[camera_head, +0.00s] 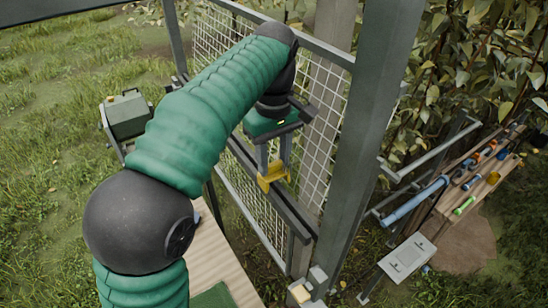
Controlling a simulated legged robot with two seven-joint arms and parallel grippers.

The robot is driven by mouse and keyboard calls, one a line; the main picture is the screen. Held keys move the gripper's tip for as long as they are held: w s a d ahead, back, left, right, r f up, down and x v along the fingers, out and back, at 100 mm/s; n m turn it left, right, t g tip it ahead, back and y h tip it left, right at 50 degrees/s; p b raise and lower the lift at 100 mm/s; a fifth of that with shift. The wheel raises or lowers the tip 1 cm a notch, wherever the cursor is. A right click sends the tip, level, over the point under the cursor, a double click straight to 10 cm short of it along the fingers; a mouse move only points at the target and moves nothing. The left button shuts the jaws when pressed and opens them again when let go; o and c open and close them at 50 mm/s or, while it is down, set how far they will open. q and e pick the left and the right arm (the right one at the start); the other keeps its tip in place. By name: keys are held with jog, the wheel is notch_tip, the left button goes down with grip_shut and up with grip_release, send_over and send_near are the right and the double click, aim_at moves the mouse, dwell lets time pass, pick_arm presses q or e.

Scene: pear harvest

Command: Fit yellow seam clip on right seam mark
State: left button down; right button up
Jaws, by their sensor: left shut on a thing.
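My left gripper (274,168) points down and is shut on the yellow seam clip (271,178). The clip is held at the gripper's fingertips, in front of the wire mesh (322,120) and close to the dark rail (268,190). I cannot tell whether the clip touches the rail. No seam mark can be made out in this view. My right gripper is not in view.
A thick grey post (362,130) stands right of the clip. A wooden rack (470,185) with several coloured tools and a grey plate (408,257) are at the right. A wooden board (222,262) lies below my arm. A green box (127,115) stands at the left, with open grass beyond.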

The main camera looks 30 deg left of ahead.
aim_at(274, 171)
pick_arm(q)
jog(key=shift+f+b, duration=0.6)
jog(key=shift+f, duration=0.5)
jog(key=shift+p, duration=0.3)
jog(key=shift+f+b, duration=0.8)
jog(key=shift+f, duration=0.3)
dwell(1.2)
jog(key=c, duration=0.8)
grip_release()
notch_tip(274, 171, up, 12)
jog(key=shift+w+p, duration=0.15)
jog(key=shift+p, duration=1.1)
jog(key=shift+f, duration=0.1)
